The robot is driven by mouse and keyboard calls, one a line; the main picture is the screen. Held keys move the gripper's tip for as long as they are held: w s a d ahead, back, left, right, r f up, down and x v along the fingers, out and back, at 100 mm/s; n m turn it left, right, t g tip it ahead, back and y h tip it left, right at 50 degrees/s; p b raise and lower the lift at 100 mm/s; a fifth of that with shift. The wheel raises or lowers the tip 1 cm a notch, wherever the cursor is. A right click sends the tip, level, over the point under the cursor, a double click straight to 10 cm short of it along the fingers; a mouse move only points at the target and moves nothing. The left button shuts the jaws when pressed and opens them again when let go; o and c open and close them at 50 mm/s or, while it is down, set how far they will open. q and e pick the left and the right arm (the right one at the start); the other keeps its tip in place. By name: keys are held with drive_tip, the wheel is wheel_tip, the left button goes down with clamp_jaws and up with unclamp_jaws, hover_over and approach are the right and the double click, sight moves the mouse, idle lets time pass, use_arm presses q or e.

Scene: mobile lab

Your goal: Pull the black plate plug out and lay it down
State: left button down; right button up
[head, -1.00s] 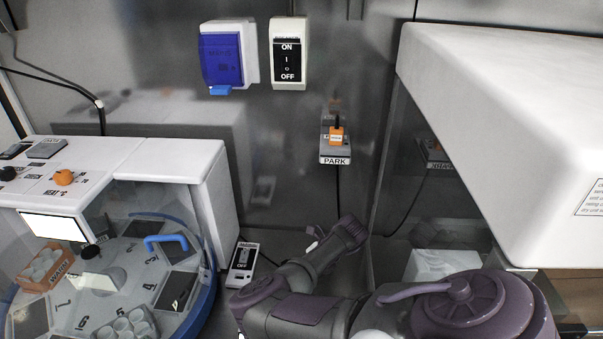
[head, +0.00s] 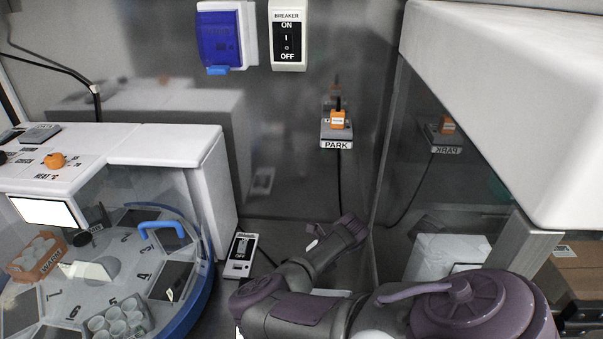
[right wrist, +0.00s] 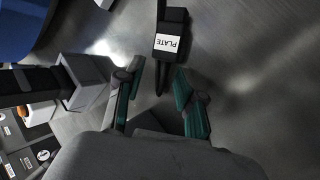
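The black plate plug (right wrist: 171,42) shows in the right wrist view, with a white PLATE label. It lies just beyond my right gripper (right wrist: 159,72), whose two teal-lined fingers are apart, one on each side of a dark cord-like piece below the plug. I cannot tell whether the fingers touch it. The plug's socket end is not clear. In the head view my right arm comes in from the lower right and its gripper is hidden. My left gripper is not in view.
A grey PARK holder (head: 336,134) with an orange plug (head: 338,119) is on the back wall. A breaker (head: 288,42) and a blue-covered box (head: 224,40) hang higher. A small switch unit (head: 241,255) stands beside the round, blue-rimmed machine (head: 199,290). A white hood (head: 500,90) overhangs the right.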

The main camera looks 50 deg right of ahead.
drive_tip(key=shift+d+r, duration=0.1)
drive_tip(key=v, duration=0.7)
drive_tip(key=shift+r, duration=0.15)
idle(0.7)
